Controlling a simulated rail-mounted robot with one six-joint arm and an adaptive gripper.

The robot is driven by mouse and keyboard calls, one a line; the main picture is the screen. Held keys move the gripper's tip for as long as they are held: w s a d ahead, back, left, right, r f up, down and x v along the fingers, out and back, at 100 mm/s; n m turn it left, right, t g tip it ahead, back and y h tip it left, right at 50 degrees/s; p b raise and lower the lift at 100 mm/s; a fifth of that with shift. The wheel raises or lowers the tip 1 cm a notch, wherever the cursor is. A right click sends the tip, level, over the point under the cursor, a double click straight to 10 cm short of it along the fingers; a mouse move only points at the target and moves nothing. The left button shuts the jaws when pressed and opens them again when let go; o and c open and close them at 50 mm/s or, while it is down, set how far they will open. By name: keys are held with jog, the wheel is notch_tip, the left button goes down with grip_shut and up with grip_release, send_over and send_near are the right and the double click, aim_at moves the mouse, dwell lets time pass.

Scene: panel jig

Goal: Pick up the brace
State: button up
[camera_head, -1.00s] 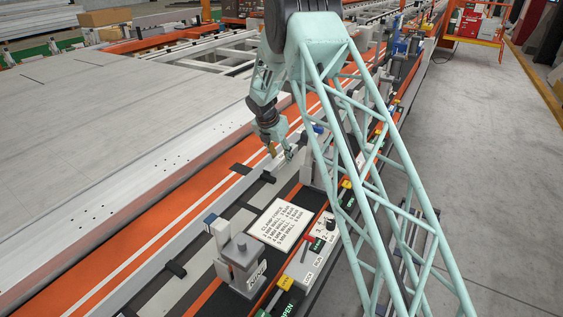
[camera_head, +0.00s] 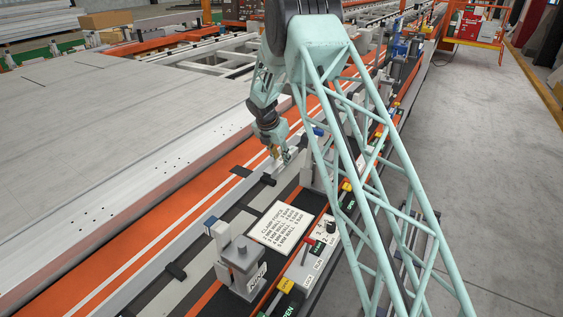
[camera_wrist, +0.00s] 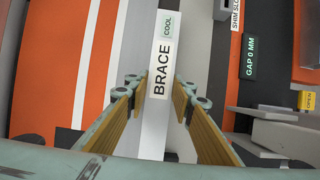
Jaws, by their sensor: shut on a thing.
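The brace (camera_wrist: 157,75) is a pale bar with the words BRACE and COOL on it, running up the middle of the wrist view. The near end of the brace drops out of sight toward the bottom of the wrist view. In the head view my gripper (camera_head: 281,156) is low over the jig rail, and the brace there is too small and covered to make out well.
A clamp block (camera_head: 240,262) and a white sign on clamp force (camera_head: 282,226) stand nearer along the jig. A wide grey panel (camera_head: 110,120) lies to the left, beyond the orange strip (camera_head: 150,228). Open floor (camera_head: 490,150) lies to the right.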

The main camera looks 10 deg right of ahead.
aim_at(281, 160)
jog(key=shift+r, duration=0.15)
jog(key=shift+r+p, duration=0.55)
jog(key=shift+r, duration=1.05)
jog(key=shift+s+a+r, duration=0.1)
jog(key=shift+s, duration=0.1)
jog(key=s+a, duration=0.2)
jog(key=s, duration=0.5)
jog(key=s+a+r, duration=0.1)
jog(key=s+a, duration=0.1)
jog(key=s, duration=0.5)
jog(key=shift+s+a+r+p, duration=0.2)
jog(key=shift+s+a+p, duration=0.15)
jog(key=shift+s+a, duration=0.05)
jog(key=shift+s, duration=0.1)
